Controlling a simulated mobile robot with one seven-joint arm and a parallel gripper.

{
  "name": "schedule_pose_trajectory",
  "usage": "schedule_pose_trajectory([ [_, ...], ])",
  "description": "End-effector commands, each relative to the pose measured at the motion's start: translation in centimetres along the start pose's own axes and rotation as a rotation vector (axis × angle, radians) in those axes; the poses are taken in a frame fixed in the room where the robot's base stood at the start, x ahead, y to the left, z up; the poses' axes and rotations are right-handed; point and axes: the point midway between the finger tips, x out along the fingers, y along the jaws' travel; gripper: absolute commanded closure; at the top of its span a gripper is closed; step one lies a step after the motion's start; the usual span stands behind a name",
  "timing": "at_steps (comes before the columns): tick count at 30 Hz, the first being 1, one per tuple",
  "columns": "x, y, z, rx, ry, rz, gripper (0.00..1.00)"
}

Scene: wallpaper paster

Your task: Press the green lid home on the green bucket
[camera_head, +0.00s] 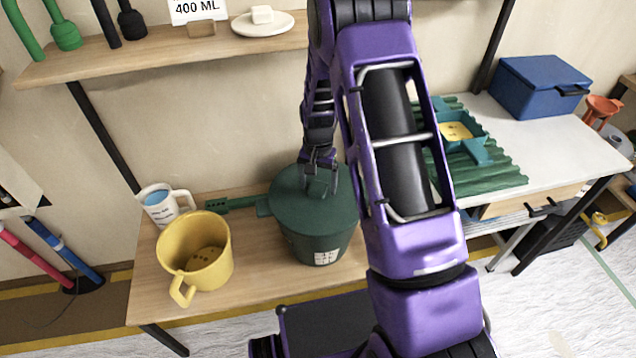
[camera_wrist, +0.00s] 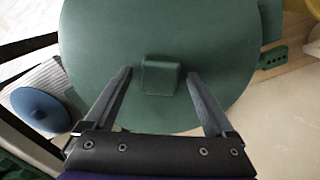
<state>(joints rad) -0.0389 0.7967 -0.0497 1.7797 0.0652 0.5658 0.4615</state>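The green bucket (camera_head: 318,248) stands on the wooden table, with a pale label low on its front. The round green lid (camera_head: 290,212) lies over its top; I cannot tell if it is fully seated. In the wrist view the lid (camera_wrist: 100,40) fills much of the picture, with a square knob (camera_wrist: 161,75) on it. My gripper (camera_head: 320,172) is over the lid, pointing down. In the wrist view its two fingers (camera_wrist: 159,76) are apart, one on each side of the knob, with gaps between. My arm hides the bucket's right side in the head view.
A yellow mug (camera_head: 190,262) and a white mug (camera_head: 160,207) stand left of the bucket. A flat green handle with holes (camera_head: 230,204) lies behind. A wooden shelf (camera_head: 150,55) hangs above. A white table (camera_head: 545,150) with a blue box (camera_head: 535,88) is at right.

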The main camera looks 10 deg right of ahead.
Motion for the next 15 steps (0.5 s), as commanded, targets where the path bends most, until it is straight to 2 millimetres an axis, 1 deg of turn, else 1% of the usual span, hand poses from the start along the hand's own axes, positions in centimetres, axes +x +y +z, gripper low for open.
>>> schedule_pose_trajectory([
  [7,0.0,0.0,0.0,0.0,-0.001,0.0,0.08],
  [10,-0.3,0.0,0.0,0.0,0.0,0.0,0.08],
  [13,-1.3,0.0,0.0,0.0,0.001,0.0,0.08],
  [15,-2.6,-0.1,-0.1,0.0,0.003,-0.002,0.08],
])
